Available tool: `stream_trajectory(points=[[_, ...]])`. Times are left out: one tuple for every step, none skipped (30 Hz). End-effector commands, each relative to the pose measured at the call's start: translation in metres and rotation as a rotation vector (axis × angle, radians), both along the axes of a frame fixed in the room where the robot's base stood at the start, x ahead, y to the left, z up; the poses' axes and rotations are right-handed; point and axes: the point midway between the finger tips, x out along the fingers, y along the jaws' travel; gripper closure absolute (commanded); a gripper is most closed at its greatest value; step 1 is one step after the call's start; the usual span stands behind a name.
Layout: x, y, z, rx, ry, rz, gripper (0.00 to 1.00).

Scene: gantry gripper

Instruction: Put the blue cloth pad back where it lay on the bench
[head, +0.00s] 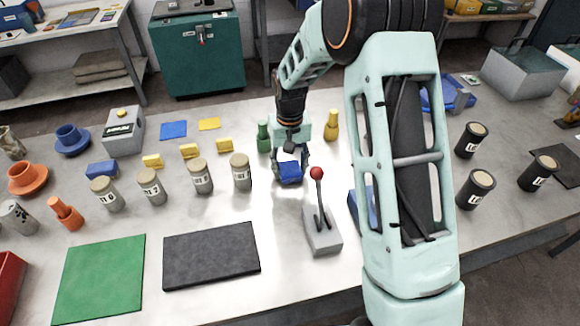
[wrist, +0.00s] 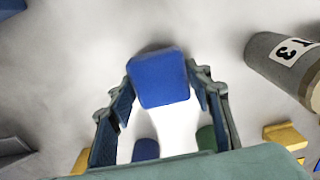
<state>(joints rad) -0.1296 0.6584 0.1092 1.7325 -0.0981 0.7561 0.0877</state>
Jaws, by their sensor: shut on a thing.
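My gripper (head: 291,162) is shut on the blue cloth pad (head: 290,174) above the bench (head: 215,212), behind the red-knobbed lever. In the wrist view, the pad (wrist: 160,80) is a thick blue piece with rounded corners, between the two fingers of my gripper (wrist: 162,92). Bare pale bench surface shows around it. Whether the pad touches the bench I cannot tell.
A lever (head: 322,236) with a red knob stands in front of my gripper. Several lidded canisters (head: 241,172) stand to the left. A green bottle (head: 264,136) and a yellow bottle (head: 331,125) stand behind. A black mat (head: 212,254) lies front left.

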Motion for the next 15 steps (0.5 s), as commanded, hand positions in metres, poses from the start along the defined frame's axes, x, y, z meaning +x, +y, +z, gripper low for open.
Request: stream_trajectory(points=[[0.0000, 0.0000, -0.0025, 0.000, 0.000, 0.000, 0.77], [0.0000, 0.0000, -0.0038, 0.000, 0.000, 0.000, 0.77], [0.0000, 0.0000, -0.0040, 0.000, 0.000, 0.000, 0.53], [0.0000, 0.0000, -0.0030, 0.000, 0.000, 0.000, 0.49], [0.0000, 0.0000, -0.0028, 0.000, 0.000, 0.000, 0.46], [-0.0001, 0.0000, -0.0028, 0.000, 0.000, 0.000, 0.42], [-0.0001, 0.0000, -0.0028, 0.000, 0.000, 0.000, 0.38], [-0.0001, 0.0000, -0.0027, 0.000, 0.000, 0.000, 0.36], [-0.0001, 0.0000, -0.0027, 0.000, 0.000, 0.000, 0.36], [-0.0001, 0.0000, -0.0027, 0.000, 0.000, 0.000, 0.36], [-0.0001, 0.0000, -0.0027, 0.000, 0.000, 0.000, 0.36], [-0.0001, 0.0000, -0.0026, 0.000, 0.000, 0.000, 0.36], [-0.0001, 0.0000, -0.0026, 0.000, 0.000, 0.000, 0.36], [-0.0001, 0.0000, -0.0026, 0.000, 0.000, 0.000, 0.36], [-0.0001, 0.0000, -0.0023, 0.000, 0.000, 0.000, 0.36]])
